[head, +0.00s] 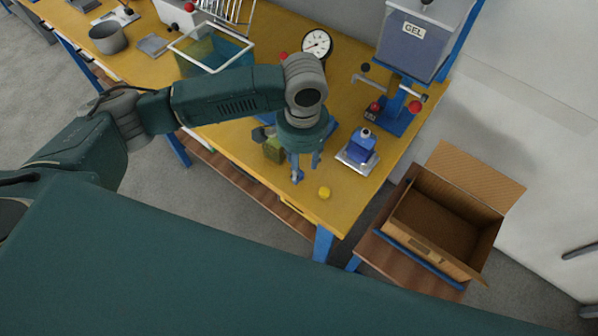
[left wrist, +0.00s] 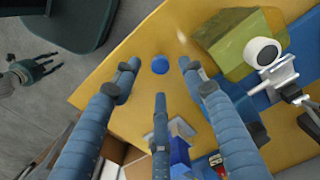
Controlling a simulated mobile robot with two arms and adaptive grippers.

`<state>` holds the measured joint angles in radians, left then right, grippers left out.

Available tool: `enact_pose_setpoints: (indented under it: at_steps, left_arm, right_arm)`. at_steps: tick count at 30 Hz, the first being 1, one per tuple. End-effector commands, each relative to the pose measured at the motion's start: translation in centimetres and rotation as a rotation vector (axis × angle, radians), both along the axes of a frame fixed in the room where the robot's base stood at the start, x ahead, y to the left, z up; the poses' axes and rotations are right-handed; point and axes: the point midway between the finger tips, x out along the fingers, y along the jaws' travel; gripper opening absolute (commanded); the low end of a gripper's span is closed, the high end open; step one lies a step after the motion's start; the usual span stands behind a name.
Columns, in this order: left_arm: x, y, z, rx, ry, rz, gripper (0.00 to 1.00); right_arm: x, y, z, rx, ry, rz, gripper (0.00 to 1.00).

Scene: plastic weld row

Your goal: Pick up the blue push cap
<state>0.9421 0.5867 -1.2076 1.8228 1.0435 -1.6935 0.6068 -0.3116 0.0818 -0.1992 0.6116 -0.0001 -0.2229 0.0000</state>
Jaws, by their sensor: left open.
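The blue push cap (left wrist: 160,65) is a small round blue disc on the yellow tabletop in the left wrist view. My left gripper (left wrist: 158,78) is open, its three fingers spread around the cap's place in that view; the cap shows in the gap between the fingertips, not gripped. In the head view my left gripper (head: 306,168) points down over the table's near corner; I cannot clearly tell the cap from the blue fingertips there. A small dark green gripper shape (left wrist: 32,72), likely my right one, shows small at the left of the wrist view.
A blue device on a pale plate (head: 360,152) stands right of the gripper. A green block (head: 273,150) is close on the left. Behind are a dial gauge (head: 317,44) and GEL dispenser (head: 412,42). An open carton (head: 448,215) stands right.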

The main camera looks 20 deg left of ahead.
Motion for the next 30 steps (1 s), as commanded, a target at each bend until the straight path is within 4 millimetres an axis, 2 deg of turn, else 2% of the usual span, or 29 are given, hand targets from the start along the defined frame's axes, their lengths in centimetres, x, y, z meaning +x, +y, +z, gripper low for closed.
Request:
enact_pose_setpoints:
  at_steps: [3,6,14,20,30]
  left_arm:
    - [-0.1,0.3,-1.8,0.002,0.004,0.0,0.42]
    - [0.0,0.3,-2.8,0.001,0.0,-0.001,0.42]
    - [0.0,0.3,-3.2,0.001,0.0,-0.002,0.42]
    - [0.0,0.3,-3.1,0.001,0.0,-0.002,0.12]
    - [0.0,0.3,-3.1,0.001,0.0,-0.002,0.12]
  right_arm:
    - [1.8,0.2,0.6,0.003,-0.026,0.001,0.4]
    - [2.8,0.3,0.7,0.005,-0.041,0.001,0.4]
    - [2.3,0.3,0.7,0.005,-0.033,0.001,0.4]
    - [1.3,0.3,0.6,0.004,-0.019,0.001,0.4]
    - [1.2,0.5,0.6,0.006,-0.017,0.0,0.4]
